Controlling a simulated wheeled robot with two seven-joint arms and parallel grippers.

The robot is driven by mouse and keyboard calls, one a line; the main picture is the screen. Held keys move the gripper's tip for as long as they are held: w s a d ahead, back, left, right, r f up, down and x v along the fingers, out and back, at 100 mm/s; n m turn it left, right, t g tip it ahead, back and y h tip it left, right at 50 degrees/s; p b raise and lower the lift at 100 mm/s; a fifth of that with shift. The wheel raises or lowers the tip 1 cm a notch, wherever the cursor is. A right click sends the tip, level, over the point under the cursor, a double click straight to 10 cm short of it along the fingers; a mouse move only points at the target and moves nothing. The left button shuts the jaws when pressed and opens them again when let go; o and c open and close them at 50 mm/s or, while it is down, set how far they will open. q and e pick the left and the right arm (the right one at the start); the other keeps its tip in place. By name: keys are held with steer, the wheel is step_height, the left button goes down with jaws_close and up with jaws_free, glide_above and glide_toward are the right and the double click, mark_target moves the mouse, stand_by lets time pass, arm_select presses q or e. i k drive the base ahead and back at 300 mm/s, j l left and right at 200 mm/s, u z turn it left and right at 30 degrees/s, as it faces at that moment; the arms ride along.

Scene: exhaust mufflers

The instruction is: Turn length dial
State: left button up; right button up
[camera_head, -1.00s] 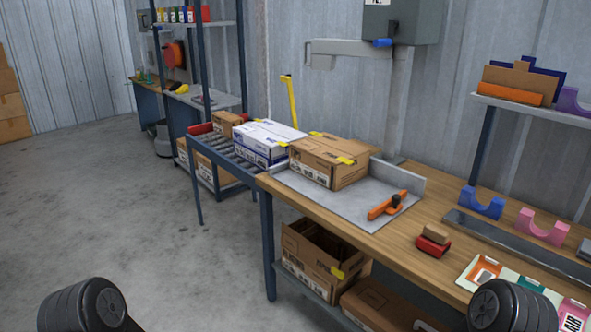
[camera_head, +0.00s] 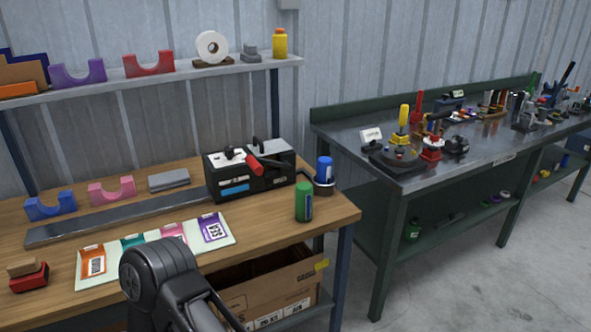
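A black box-shaped machine (camera_head: 250,187) stands at the back right of the wooden workbench. It has a red-handled lever (camera_head: 255,165) on its front side, small white and dark parts on top, and white and blue labels on its front. I cannot make out which part of it, if any, is the length dial. Neither of my grippers is in view. Only a dark rounded link of one of my arms shows at the bottom, in front of the bench.
On the wooden bench (camera_head: 335,212) are a green can (camera_head: 304,201), a blue can (camera_head: 324,170), a label board (camera_head: 195,240), a metal strip (camera_head: 120,218) and coloured cradles. A green-framed metal bench (camera_head: 400,180) with tools stands to the right. Open floor lies between and beyond.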

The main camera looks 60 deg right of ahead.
mark_target(229, 150)
steer(key=z, duration=1.95)
steer(key=i+z, duration=0.25)
steer(key=z, duration=0.15)
steer(key=i+j+z, duration=0.2)
steer(key=z, duration=0.15)
steer(key=i+j+z, duration=0.2)
steer(key=z, duration=0.2)
